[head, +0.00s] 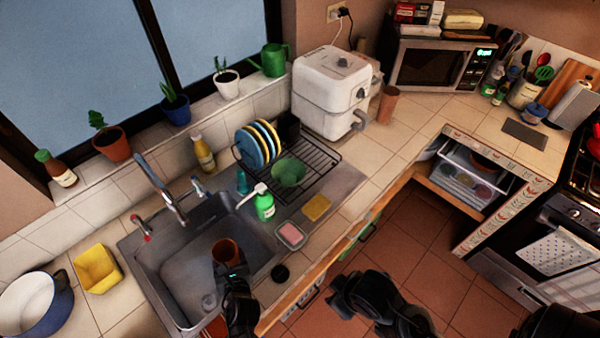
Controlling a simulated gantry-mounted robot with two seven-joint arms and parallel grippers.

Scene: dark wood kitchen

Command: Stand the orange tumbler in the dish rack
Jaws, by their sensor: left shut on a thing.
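The orange tumbler (226,250) is in my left gripper (234,270), which is shut on it over the front right part of the sink. The tumbler looks roughly upright with its open rim up; the gripper hides its lower part. The black wire dish rack (322,160) stands on the counter to the right of the sink. It holds several upright plates (248,148) at its left and a green bowl (288,172) near its front. My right gripper (345,294) is low at the bottom centre, away from the rack; its fingers are not clear.
A green soap bottle (265,206) with a white pump stands between sink and rack. A pink sponge dish (290,236) and a yellow sponge (316,208) lie before the rack. The faucet (162,190) rises behind the sink. A white appliance (330,85) stands behind the rack.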

